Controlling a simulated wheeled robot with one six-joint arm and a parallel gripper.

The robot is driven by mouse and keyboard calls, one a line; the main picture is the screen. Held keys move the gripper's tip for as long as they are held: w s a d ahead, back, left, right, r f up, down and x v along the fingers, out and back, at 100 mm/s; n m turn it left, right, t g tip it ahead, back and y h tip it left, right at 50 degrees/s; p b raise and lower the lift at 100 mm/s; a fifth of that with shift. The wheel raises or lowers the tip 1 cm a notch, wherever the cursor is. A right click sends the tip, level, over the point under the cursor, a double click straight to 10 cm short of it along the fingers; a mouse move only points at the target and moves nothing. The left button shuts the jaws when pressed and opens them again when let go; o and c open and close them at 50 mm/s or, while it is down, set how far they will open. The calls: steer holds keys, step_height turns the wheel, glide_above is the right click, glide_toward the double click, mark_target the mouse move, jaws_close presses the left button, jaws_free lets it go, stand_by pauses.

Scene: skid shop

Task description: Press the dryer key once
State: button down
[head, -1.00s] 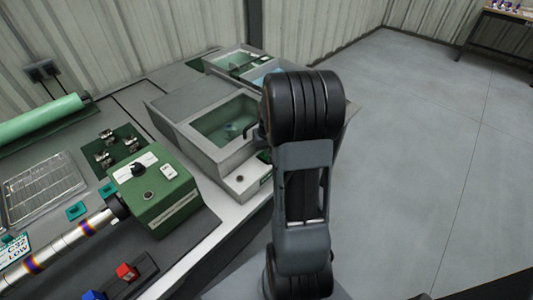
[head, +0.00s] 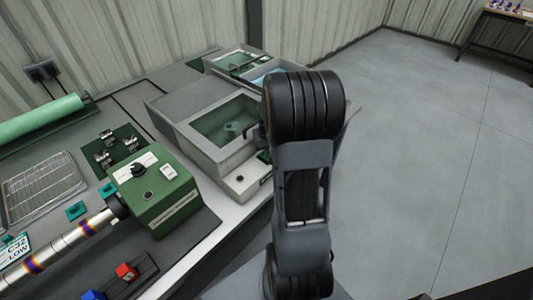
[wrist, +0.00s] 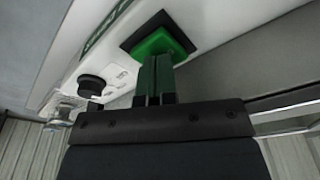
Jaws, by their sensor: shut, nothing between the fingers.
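A bright green key (wrist: 162,45) in a dark square surround sits on a pale panel (wrist: 215,15) in the wrist view. It appears to be the dryer key, though the green label beside it is too cropped to read. My gripper (wrist: 155,65) is shut and empty, its fingertips right at the key's near edge. They overlap the key in the picture; I cannot tell whether they touch or push it. In the head view my arm hides the gripper and most of the panel's right side.
A black knob (wrist: 91,85) sits left of the key. In the head view, a grey unit with a glazed green-tinted basin (head: 225,120) stands beside my arm. A green control box (head: 152,195) and a wire rack (head: 42,188) lie left. Open floor is at right.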

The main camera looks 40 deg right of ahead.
steer(key=shift+f, duration=0.3)
stand_by(0.5)
step_height(320, 180, up, 16)
steer(key=p, duration=1.1)
steer(key=shift+p, duration=0.3)
steer(key=s+a+r+n+t, duration=0.1)
steer(key=s+a+r, duration=0.4)
steer(key=a, duration=0.5)
steer(key=s+a+r+n+t, duration=0.1)
steer(key=s+a+r+n, duration=0.2)
steer(key=s+a, duration=0.4)
steer(key=a+r, duration=0.1)
steer(key=a, duration=0.2)
steer(key=shift+a+r+t+y, duration=0.25)
steer(key=shift+r+t+y, duration=0.05)
steer(key=shift+r, duration=0.1)
